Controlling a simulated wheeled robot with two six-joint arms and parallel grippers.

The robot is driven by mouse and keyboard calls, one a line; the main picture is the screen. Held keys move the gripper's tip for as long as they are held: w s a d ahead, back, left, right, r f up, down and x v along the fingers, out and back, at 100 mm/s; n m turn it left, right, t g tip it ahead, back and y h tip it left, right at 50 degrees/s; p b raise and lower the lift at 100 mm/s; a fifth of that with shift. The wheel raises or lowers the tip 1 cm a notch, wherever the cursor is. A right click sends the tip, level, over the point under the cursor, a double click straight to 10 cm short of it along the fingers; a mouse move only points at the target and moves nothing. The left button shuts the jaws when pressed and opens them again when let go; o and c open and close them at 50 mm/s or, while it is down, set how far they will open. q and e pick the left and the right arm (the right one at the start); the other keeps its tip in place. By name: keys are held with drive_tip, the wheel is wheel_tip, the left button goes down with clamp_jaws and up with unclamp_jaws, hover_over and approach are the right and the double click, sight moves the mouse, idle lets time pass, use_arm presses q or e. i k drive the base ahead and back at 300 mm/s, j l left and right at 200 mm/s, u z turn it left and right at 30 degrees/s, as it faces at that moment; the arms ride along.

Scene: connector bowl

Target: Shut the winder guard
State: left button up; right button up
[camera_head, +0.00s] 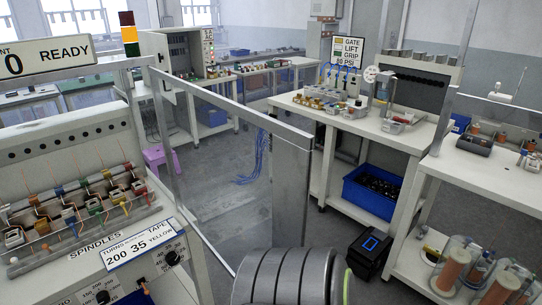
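The winder guard (228,103) is a clear panel in a grey metal frame. It stands open, swung out from the right end of the winder (75,140) into the aisle. Its top rail slopes down towards me, to a broad grey end plate (290,190). The lower part of that end is hidden behind a dark ribbed rounded shape at the bottom of the view. The winder's front is uncovered, showing a row of spindles (68,205) with coloured bobbins and a panel with knobs. Neither of my grippers is in view.
A white bench (330,112) with small parts stands right of the guard, a blue bin (372,190) beneath it. A black box (368,250) sits on the floor by it. Another bench with spools stands far right. Grey floor (220,200) shows through the guard.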

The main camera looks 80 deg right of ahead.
sight(292, 148)
drive_tip(key=k+l+z, duration=0.15)
drive_tip(key=l, duration=0.2)
drive_tip(key=k+l+z, duration=0.15)
drive_tip(key=l, duration=0.25)
drive_tip(key=k+l+z, duration=0.15)
drive_tip(key=l, duration=0.25)
drive_tip(key=k+l+z, duration=0.15)
drive_tip(key=l, duration=0.25)
